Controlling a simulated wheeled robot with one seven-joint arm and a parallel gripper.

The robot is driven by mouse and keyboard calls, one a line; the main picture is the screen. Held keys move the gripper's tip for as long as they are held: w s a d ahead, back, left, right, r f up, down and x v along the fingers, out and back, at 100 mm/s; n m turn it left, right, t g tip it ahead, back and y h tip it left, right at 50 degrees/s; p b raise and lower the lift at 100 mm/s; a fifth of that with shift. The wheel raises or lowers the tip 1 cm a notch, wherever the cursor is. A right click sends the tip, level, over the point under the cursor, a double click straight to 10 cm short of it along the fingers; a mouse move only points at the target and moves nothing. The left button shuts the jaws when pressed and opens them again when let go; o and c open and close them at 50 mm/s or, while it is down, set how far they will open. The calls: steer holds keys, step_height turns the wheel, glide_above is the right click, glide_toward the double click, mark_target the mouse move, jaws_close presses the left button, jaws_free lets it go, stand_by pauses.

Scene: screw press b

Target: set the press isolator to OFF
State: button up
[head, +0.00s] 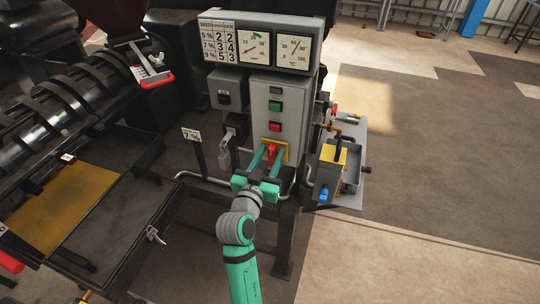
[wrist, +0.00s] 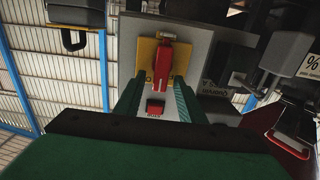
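The press isolator is a red handle (head: 273,151) on a yellow plate (head: 283,143), low on the front of the grey control box (head: 289,87). The red handle (wrist: 164,61) and yellow plate (wrist: 148,50) also show in the wrist view, where the handle lies along the line of my fingers. My gripper (head: 271,157) is at the isolator, with one green finger on either side of the handle. In the wrist view my gripper (wrist: 157,82) is open, with gaps beside the handle. The plate's lettering is mostly hidden or too small to read.
A green button (head: 274,106) and a red button (head: 274,127) sit above the isolator. A grey lever (head: 226,148) is close on the left. A grey tray (head: 352,170) with a yellow and blue device (head: 328,170) stands right. Open floor lies further right.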

jaws_close()
steer(key=shift+n, duration=0.3)
steer(key=n, duration=0.3)
steer(key=shift+w+a+f, duration=0.1)
steer(key=shift+a, duration=0.25)
steer(key=shift+w+a+f+n, duration=0.1)
steer(key=shift+a+f+n, duration=0.15)
steer(key=shift+n, duration=2.1)
steer(key=shift+w+a+f+n, duration=0.15)
steer(key=shift+f+n, duration=0.25)
steer(key=shift+n, duration=2)
steer(key=shift+s+a+f+n, duration=0.1)
steer(key=shift+a+f+n, duration=0.2)
steer(key=shift+n, duration=2.05)
